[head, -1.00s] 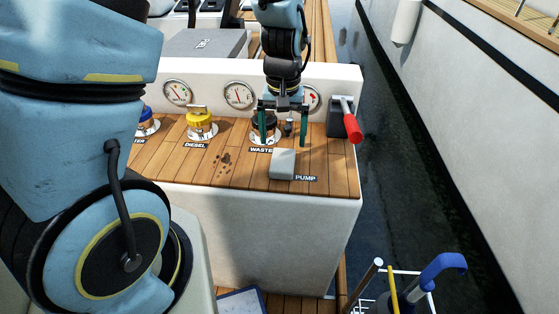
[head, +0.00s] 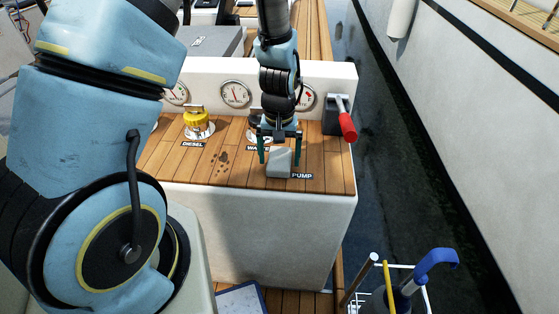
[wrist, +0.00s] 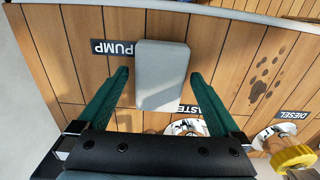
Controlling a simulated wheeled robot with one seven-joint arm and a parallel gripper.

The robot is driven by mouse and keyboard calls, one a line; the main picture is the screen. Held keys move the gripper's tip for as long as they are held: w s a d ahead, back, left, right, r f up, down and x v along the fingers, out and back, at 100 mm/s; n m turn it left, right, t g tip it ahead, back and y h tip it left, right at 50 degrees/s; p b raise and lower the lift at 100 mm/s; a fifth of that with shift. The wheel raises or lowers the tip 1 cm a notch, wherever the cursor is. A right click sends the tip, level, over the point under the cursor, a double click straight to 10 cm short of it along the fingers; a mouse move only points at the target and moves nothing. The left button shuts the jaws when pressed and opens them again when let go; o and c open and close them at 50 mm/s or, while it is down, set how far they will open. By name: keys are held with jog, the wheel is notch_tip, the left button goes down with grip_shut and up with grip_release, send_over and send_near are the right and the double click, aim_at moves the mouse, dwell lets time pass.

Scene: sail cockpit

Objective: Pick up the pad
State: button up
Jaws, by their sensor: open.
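The pad is a light grey rounded block (head: 280,163) on the wooden counter, just left of the PUMP label. In the wrist view the pad (wrist: 161,74) lies between and slightly beyond my two green fingers. My gripper (head: 280,156) is open above the pad, with one finger to each side of it. In the wrist view my gripper (wrist: 160,76) shows a gap between each finger and the pad. The pad's far part is partly hidden by my gripper in the head view.
A yellow DIESEL cap (head: 198,122) stands to the left; the WASTE fitting is partly hidden behind my gripper. A red-handled lever (head: 346,123) is at the right. Gauges (head: 236,94) line the white panel behind. The counter's front edge is close to the pad.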

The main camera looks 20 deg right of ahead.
aim_at(279, 160)
jog(key=c, duration=1.2)
jog(key=shift+r, duration=0.15)
jog(key=shift+c, duration=0.2)
notch_tip(279, 160, up, 18)
jog(key=p, duration=1.4)
jog(key=o, duration=0.8)
jog(key=shift+f, duration=0.2)
jog(key=c, duration=0.6)
